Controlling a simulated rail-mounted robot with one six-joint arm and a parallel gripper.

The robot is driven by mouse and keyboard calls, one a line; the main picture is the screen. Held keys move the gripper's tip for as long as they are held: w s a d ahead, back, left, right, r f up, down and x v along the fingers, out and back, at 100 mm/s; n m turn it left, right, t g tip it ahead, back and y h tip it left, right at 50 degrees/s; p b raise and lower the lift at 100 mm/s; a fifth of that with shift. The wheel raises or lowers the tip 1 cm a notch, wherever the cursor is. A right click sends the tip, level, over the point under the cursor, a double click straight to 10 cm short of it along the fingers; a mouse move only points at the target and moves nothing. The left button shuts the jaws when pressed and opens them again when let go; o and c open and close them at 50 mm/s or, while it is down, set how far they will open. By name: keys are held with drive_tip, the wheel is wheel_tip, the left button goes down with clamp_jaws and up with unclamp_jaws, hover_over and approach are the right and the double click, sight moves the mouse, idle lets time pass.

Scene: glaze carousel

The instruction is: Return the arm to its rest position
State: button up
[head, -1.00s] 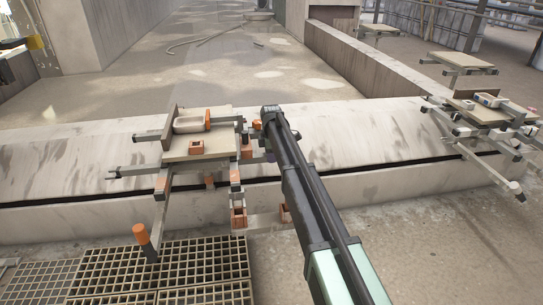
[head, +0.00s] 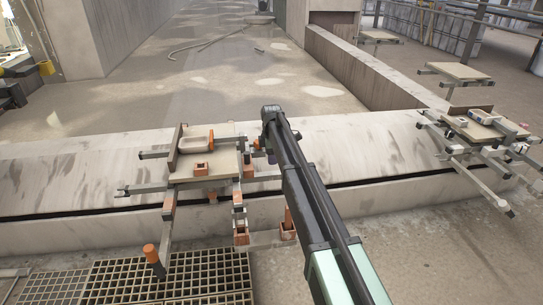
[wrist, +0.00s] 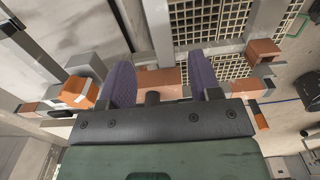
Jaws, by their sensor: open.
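My arm reaches up from the bottom right of the head view and ends beside the left carousel's board (head: 215,165). Most of my gripper is hidden behind the arm there; a small purple piece shows under the arm's end. In the wrist view my gripper (wrist: 163,78) has its two purple fingers spread wide apart. A terracotta-coloured part (wrist: 160,76) shows between and beyond the fingers; I cannot tell whether they touch it. Nothing is visibly gripped.
The left carousel's board carries a tray with an orange end (head: 196,141) and a small orange box (head: 201,169). An orange-topped post (head: 150,251) stands near floor grating (head: 205,275). A second carousel (head: 480,130) stands right. Open floor (head: 250,80) lies beyond the low wall.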

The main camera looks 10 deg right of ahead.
drive_tip(key=shift+r, duration=0.65)
